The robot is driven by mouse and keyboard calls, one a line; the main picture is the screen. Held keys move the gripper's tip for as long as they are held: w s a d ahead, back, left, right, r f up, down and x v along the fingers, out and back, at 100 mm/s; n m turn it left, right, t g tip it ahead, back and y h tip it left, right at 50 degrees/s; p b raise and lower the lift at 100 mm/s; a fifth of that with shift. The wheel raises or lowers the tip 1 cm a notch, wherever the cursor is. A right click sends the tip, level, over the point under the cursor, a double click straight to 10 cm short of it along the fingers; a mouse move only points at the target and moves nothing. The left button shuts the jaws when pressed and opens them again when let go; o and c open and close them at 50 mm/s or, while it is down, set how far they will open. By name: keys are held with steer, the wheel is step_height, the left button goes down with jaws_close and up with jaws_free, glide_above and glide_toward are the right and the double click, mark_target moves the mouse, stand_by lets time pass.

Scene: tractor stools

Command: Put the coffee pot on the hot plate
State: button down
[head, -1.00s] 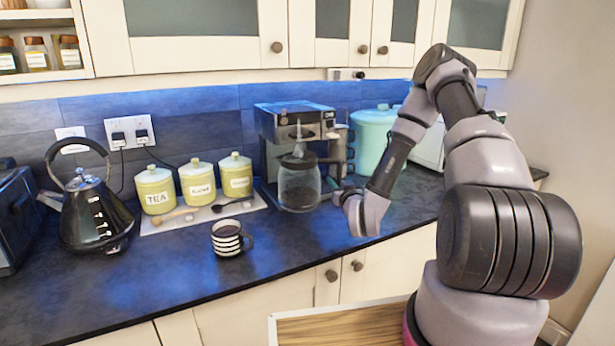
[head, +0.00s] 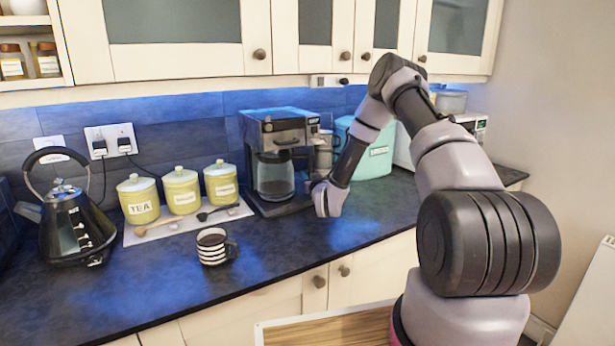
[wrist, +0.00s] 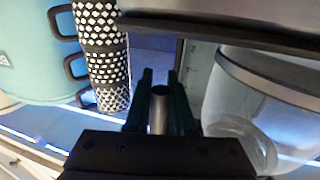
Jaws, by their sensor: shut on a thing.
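The coffee pot (head: 273,176) is clear glass with a dark lid. It is upright inside the coffee machine (head: 277,130), under its top and over the hot plate (head: 285,208). Whether its bottom touches the plate I cannot tell. My gripper (head: 308,182) is at the right side of the pot, with its fingers largely hidden in the head view. In the wrist view my gripper (wrist: 160,100) is shut on a narrow grey upright piece, which looks like the pot's handle. The pot's glass (wrist: 245,95) fills the right side there.
Patterned mugs (wrist: 102,55) are stacked close to my gripper, and a teal bin (head: 372,155) stands to the right. Yellow canisters (head: 180,190), a striped mug (head: 212,248) and a black kettle (head: 75,225) stand left. The front counter is mostly clear.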

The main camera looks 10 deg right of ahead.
stand_by(0.3)
steer(key=c, duration=0.8)
jaws_free()
steer(key=shift+f, duration=0.1)
steer(key=shift+o, duration=0.2)
steer(key=shift+r, duration=0.2)
steer(key=s, duration=1.2)
steer(key=shift+d, duration=0.45)
steer(key=shift+f, duration=0.1)
